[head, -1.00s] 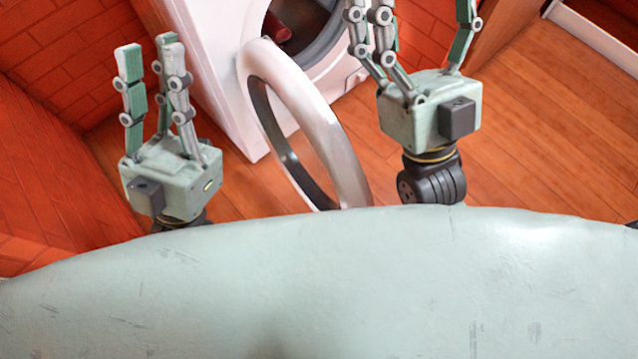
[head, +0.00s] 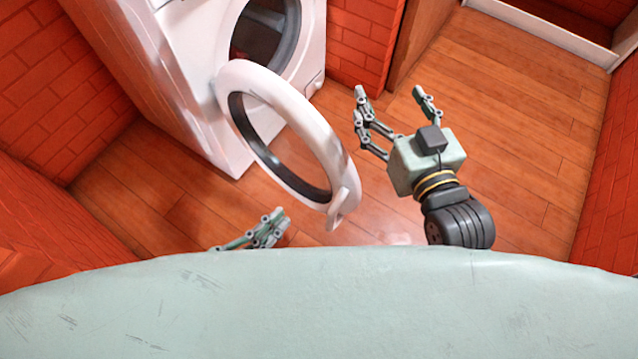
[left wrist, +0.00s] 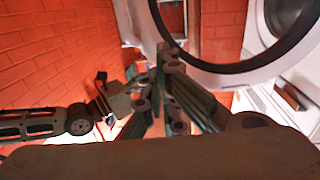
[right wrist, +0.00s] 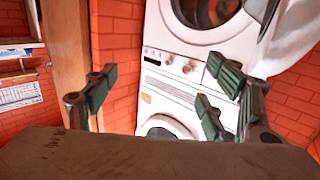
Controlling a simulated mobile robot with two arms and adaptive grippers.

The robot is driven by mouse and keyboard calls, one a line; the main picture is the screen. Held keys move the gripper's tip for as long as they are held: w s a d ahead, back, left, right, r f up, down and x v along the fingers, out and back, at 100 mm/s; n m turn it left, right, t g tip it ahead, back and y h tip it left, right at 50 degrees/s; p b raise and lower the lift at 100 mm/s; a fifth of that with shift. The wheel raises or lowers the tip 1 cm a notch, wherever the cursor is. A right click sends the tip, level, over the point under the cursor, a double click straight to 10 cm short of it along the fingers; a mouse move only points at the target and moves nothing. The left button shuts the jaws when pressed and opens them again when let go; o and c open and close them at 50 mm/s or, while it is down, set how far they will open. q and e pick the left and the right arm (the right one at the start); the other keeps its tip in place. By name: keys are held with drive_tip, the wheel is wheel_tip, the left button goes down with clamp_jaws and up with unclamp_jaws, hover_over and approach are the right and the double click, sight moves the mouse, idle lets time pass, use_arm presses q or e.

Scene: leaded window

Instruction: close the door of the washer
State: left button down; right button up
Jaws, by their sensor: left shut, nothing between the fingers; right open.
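The white washer (head: 178,75) stands at the upper left in the head view, its round opening (head: 265,35) uncovered. Its ring-shaped door (head: 300,118) is swung wide open toward me. My left gripper (head: 278,222) is shut and empty, low beside the door's lower left side; most of it is hidden behind my own body. In the left wrist view the door ring (left wrist: 220,72) passes just beyond the left fingers (left wrist: 170,62). My right gripper (head: 392,95) is open and empty, to the right of the door and apart from it. The washer front also shows in the right wrist view (right wrist: 170,90).
Red brick walls (head: 45,75) close in on the left and behind the washer. The wooden floor (head: 520,130) is clear to the right. A white-edged frame (head: 545,32) stands at the upper right. My own pale green body fills the bottom.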

use_arm(q)
drive_tip(key=b, duration=0.1)
approach(328, 174)
drive_tip(key=x, duration=0.2)
drive_tip(key=b+x, duration=0.1)
drive_tip(key=x, duration=0.3)
drive_tip(key=shift+w+d+f+b, duration=0.15)
drive_tip(key=shift+b, duration=0.2)
drive_tip(key=shift+w+d, duration=0.2)
use_arm(e)
drive_tip(key=s+a+r+t+y, duration=0.1)
drive_tip(key=s+r+t+y, duration=0.1)
drive_tip(key=r+t, duration=0.6)
drive_tip(key=shift+s+r+y, duration=0.4)
drive_tip(key=shift+s+r, duration=0.3)
drive_tip(key=shift+r, duration=2.2)
drive_tip(key=shift+w, duration=0.15)
